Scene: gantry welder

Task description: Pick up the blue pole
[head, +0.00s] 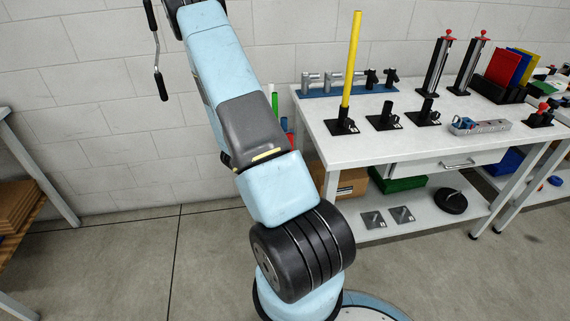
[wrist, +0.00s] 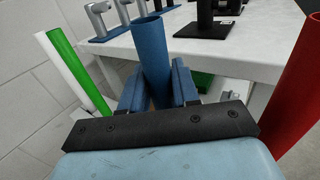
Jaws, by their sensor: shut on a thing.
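The blue pole (wrist: 151,42) stands up between the two blue fingers of my gripper (wrist: 157,78) in the wrist view. The fingers are shut on it, one on each side. Its round open top end shows, and its lower part is hidden behind the gripper's dark bracket. In the head view my arm hides the gripper and most of that spot; only a small bit of blue shows beside the arm, and I cannot tell what it belongs to.
A green pole (wrist: 77,68) and a white pole (wrist: 62,67) lie left of the gripper, a red pole (wrist: 300,85) right. The white worktable (head: 340,147) is close by. A yellow pole (head: 352,60) stands upright in a black holder (head: 341,127) on it. Open floor lies left.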

